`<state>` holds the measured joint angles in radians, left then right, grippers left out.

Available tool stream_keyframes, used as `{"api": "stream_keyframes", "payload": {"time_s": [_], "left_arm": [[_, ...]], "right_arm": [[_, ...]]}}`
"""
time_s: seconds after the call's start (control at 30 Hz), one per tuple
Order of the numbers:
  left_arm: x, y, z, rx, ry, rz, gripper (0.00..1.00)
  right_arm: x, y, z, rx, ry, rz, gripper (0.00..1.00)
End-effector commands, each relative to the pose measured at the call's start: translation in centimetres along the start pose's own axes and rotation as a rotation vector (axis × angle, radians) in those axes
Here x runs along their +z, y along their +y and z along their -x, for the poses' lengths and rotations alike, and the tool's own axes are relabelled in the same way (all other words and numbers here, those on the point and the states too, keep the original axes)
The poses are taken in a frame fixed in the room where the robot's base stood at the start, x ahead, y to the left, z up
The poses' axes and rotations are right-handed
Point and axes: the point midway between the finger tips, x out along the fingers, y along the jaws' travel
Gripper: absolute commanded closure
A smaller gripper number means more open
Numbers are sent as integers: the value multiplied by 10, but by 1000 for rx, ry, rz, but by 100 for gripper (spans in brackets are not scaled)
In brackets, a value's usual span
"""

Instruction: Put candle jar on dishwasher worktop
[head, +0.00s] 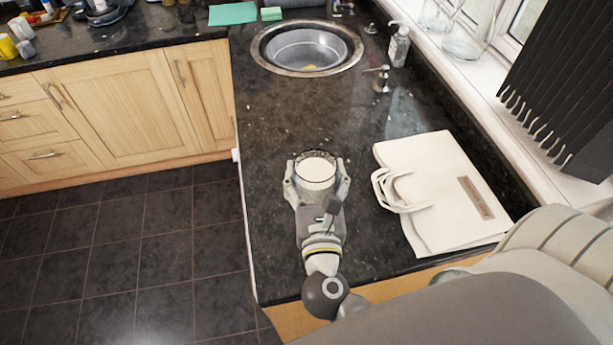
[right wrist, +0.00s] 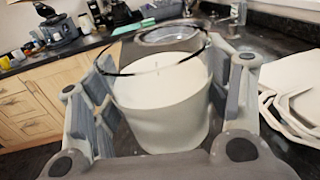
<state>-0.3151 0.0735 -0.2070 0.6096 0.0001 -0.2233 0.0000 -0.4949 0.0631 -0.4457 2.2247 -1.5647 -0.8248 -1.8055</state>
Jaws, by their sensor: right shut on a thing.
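The candle jar (head: 316,169) is a clear glass with white wax, seen from above in the head view over the dark granite worktop (head: 290,120). It also shows upright in the right wrist view (right wrist: 160,105), with a dark rim around the top. My right gripper (head: 316,186) is shut on it, one finger on each side. In the right wrist view the fingers (right wrist: 165,100) press along the jar's sides. I cannot tell if the jar's base touches the worktop. My left gripper is not in view.
A flat white bag (head: 445,185) with handles lies on the worktop right of the jar. A round sink (head: 308,48) is at the far end, with a soap bottle (head: 399,46) beside it. The worktop between jar and sink is clear. Its left edge drops to the tiled floor (head: 120,250).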

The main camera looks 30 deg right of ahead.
Motion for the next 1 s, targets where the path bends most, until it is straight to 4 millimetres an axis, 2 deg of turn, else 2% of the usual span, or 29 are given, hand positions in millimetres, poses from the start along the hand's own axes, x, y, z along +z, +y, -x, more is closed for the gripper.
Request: {"api": "stream_keyframes", "payload": {"time_s": [0.1, 0.2, 0.4, 0.77, 1.0], "left_arm": [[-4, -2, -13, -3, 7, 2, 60], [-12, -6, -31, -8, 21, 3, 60], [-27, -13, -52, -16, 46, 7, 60], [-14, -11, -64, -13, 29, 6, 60], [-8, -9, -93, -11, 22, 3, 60]], "right_arm": [[-13, 6, -28, -2, -8, -3, 98], [-33, 8, -38, 0, -4, -2, 98], [-54, 12, -57, -1, -4, -2, 98], [-67, 14, -69, -1, -3, -1, 98], [-91, 15, -73, -1, -2, -1, 98]]}}
